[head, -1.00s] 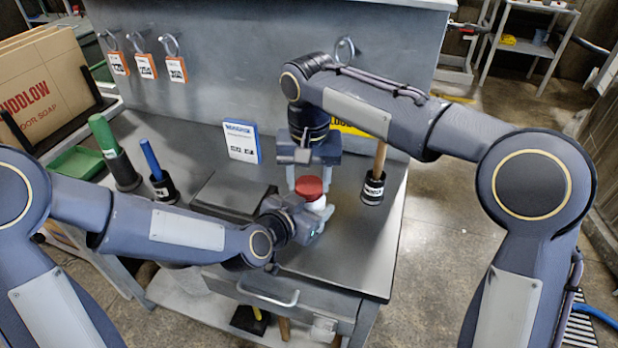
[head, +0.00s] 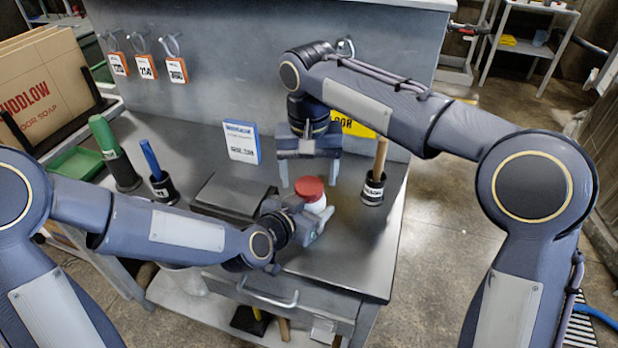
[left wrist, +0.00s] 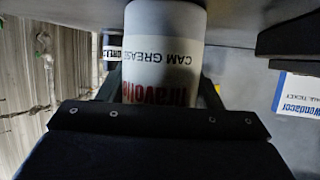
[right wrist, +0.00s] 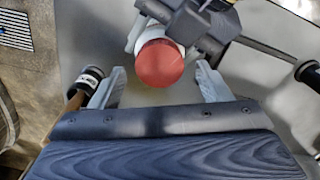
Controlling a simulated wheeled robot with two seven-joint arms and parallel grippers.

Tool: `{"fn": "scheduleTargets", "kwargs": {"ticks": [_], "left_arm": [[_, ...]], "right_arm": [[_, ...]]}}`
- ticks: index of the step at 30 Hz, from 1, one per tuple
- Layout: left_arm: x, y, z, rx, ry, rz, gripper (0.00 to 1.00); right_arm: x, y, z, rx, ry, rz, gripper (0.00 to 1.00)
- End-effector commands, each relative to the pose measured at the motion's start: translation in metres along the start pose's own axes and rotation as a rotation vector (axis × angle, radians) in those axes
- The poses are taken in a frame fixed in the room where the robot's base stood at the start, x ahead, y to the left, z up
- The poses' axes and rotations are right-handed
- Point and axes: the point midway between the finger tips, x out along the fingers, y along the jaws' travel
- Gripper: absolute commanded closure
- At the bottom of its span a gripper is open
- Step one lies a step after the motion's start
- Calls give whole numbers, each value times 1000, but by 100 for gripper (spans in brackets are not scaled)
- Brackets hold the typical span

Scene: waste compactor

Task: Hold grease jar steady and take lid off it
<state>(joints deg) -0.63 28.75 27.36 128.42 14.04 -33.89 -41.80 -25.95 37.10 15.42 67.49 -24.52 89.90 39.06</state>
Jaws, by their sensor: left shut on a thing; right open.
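The grease jar is white with a red lid (head: 309,188) and stands over the grey worktop. The lid is on the jar. In the left wrist view the jar (left wrist: 163,50) shows upside-down "CAM GREASE" lettering. My left gripper (head: 315,218) is shut on the jar's body from the side. My right gripper (head: 309,180) points down with open, empty fingers, just behind and above the lid. In the right wrist view the lid (right wrist: 159,63) lies ahead of the gap between the two fingers, and neither finger touches it.
A black cup (head: 373,190) with a wooden-handled tool stands right of the jar. A dark flat block (head: 232,196) lies to the left. A blue-and-white card (head: 242,142) stands behind. A cup (head: 163,187) with a blue handle and a green-topped cylinder (head: 115,155) are farther left.

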Motion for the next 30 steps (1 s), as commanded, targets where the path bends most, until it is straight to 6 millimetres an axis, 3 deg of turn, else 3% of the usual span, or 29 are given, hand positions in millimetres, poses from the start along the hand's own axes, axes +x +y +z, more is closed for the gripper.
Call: {"fn": "scheduleTargets", "kwargs": {"ticks": [4,11,21,26,30], "left_arm": [[0,0,0,0,0,0,100],[0,0,0,0,1,0,100],[0,0,0,0,0,0,100],[0,0,0,0,1,0,100],[0,0,0,0,1,0,100]], "right_arm": [[-20,0,0,1,2,-1,29],[-30,0,0,42,-1,2,33],[-55,0,0,618,-2,6,33],[-59,0,1,754,1,3,33],[-44,1,1,769,-2,5,33]]}}
